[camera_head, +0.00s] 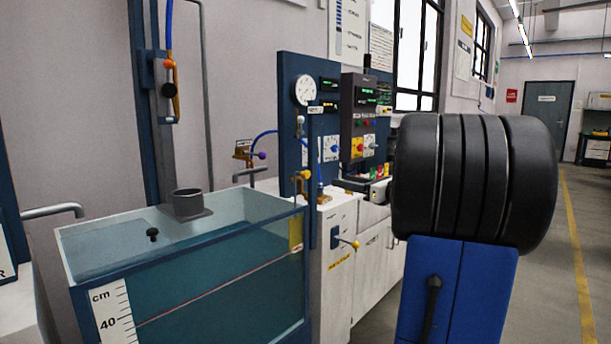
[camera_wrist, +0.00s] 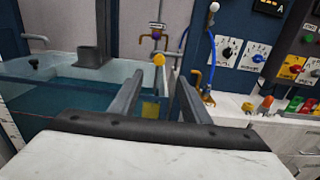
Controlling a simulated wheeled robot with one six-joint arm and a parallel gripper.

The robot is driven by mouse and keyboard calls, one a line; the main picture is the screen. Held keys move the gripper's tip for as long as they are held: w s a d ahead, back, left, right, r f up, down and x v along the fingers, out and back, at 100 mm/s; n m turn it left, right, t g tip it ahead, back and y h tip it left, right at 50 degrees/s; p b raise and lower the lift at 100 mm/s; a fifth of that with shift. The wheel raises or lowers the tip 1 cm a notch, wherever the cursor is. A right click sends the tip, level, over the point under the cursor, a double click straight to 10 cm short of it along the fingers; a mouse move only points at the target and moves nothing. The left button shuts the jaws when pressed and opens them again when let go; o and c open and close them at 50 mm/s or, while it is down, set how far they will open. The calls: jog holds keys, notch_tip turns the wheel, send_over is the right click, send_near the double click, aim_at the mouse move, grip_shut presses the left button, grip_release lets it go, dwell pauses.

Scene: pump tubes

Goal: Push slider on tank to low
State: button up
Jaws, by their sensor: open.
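The glass tank (camera_head: 190,320) with teal water stands at the left in the head view, with a cm scale on its front. A small black knob (camera_head: 152,235) sits at the tank's top; it also shows in the wrist view (camera_wrist: 33,63). A bracket with an orange knob (camera_head: 168,64) is on the blue column above the tank. I cannot tell which of these is the slider. My gripper (camera_wrist: 163,80) is open and empty in the wrist view, its fingers pointing toward the tank's right end and the pipes. It does not show in the head view.
A grey cup-shaped pipe (camera_head: 188,203) stands at the tank's back edge. A blue panel (camera_head: 300,120) with gauge and dials and a white cabinet (camera_head: 335,270) are right of the tank. A valve with a yellow knob (camera_head: 355,244) sticks out from the cabinet. The floor (camera_head: 548,300) at the right is clear.

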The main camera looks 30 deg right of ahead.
aim_at(308, 174)
jog(key=x, duration=1.7)
jog(key=shift+a, duration=0.2)
grip_shut()
notch_tip(308, 174, down, 11)
jog(key=shift+r, duration=0.15)
